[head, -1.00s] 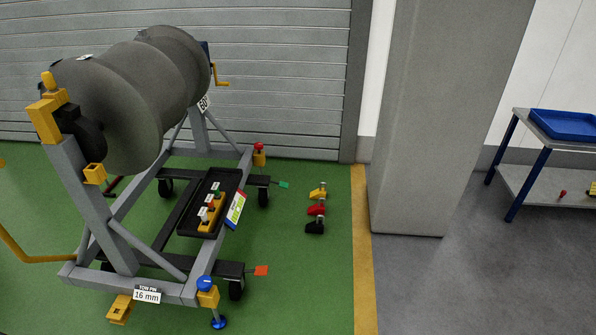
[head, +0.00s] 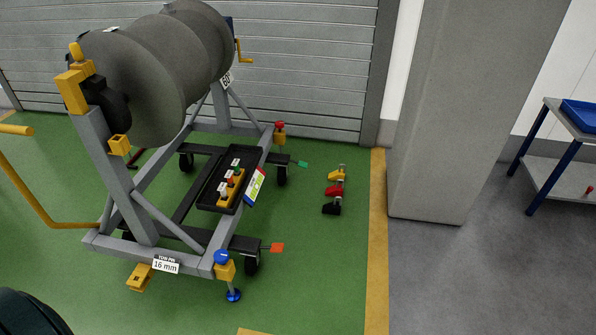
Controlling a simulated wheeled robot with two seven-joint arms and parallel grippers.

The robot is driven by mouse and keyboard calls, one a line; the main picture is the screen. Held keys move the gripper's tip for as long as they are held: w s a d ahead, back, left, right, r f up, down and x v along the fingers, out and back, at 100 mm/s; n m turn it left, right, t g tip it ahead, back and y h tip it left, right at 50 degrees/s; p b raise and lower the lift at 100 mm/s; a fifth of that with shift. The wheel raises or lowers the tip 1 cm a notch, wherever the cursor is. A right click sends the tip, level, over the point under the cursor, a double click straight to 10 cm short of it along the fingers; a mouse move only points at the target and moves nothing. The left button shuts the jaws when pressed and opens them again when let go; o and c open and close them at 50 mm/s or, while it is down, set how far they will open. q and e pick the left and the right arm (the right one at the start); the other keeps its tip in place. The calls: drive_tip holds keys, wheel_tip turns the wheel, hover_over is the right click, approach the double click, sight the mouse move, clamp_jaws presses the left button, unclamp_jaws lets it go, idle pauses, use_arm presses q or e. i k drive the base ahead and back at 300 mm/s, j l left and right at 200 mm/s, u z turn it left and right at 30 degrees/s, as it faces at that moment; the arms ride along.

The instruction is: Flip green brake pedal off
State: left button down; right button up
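The green brake pedal (head: 302,164) is a small green tab sticking out to the right from a caster on the far right side of the grey engine stand (head: 176,266). An orange-red pedal (head: 277,247) sticks out the same way from the near right caster (head: 252,262). The green tab is small, and I cannot tell its tilt. Neither gripper shows in the head view. A dark rounded shape at the lower left corner may be part of me.
The stand carries a large grey engine (head: 150,85) and a black tray (head: 212,204). Yellow, red and black items (head: 335,190) sit on the green floor right of the stand. A grey pillar (head: 440,120) and a blue-legged table (head: 551,180) stand further right. The floor before the pillar is clear.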

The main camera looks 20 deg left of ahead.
sight(300, 164)
drive_tip(key=i+u, duration=0.1)
drive_tip(key=u, duration=0.15)
drive_tip(key=i+u, duration=0.15)
drive_tip(key=u, duration=0.15)
drive_tip(key=i+l+u, duration=0.45)
drive_tip(key=i+l, duration=0.95)
drive_tip(key=i+l+u, duration=0.1)
drive_tip(key=i+l, duration=1.1)
drive_tip(key=l, duration=0.2)
drive_tip(key=i+j+u, duration=0.05)
